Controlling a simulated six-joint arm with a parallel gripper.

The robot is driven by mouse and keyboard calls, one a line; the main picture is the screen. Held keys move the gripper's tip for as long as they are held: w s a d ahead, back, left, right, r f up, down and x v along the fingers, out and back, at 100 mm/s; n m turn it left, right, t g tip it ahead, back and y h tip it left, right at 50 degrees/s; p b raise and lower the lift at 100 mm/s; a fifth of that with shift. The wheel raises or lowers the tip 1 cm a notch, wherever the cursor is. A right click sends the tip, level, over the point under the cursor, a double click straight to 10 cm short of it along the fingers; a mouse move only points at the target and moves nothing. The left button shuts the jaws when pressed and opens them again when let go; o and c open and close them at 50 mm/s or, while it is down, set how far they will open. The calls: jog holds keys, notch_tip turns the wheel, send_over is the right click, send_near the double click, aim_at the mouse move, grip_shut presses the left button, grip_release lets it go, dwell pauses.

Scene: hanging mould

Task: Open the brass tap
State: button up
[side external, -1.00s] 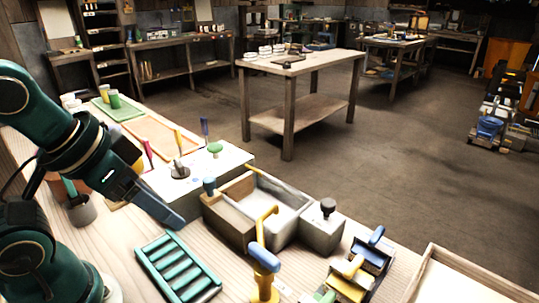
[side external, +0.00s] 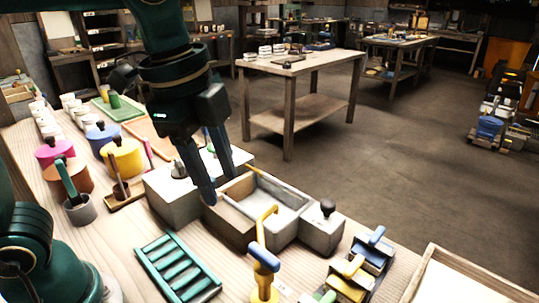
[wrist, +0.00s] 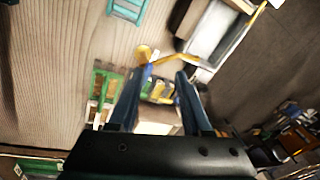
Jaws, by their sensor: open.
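The brass tap (side external: 265,284) is yellow and stands at the front of the stone trough (side external: 236,232), on the wooden bench. Its thin spout rises and bends over the trough, and a blue handle (side external: 264,257) sits on top of the body. In the wrist view the yellow tap (wrist: 145,53) shows just beyond my fingertips, with its blue part partly seen. My gripper (side external: 219,190) is open and empty, fingers pointing down over the left end of the trough. It is behind and left of the tap, apart from the handle.
A green slatted rack (side external: 178,268) lies left of the tap. Blue, yellow and green handled tools (side external: 355,270) stand close on its right. A pale tray (side external: 470,280) is at the lower right. Coloured pots (side external: 124,157) and a grey block line the bench behind.

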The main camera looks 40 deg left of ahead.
aim_at(264, 252)
jog(key=d+f+m, duration=0.1)
jog(key=d, duration=0.1)
jog(key=w+d+f+m+g, duration=0.1)
jog(key=d+f, duration=0.1)
jog(key=w+d+f+m+g, duration=0.1)
jog(key=d, duration=0.1)
jog(key=shift+d+f+m+y, duration=0.15)
jog(key=shift+f+m+y, duration=0.15)
jog(key=shift+f+m, duration=0.1)
jog(key=shift+s+d+f, duration=0.1)
jog(key=shift+s+f, duration=0.05)
jog(key=shift+f, duration=2.5)
grip_shut()
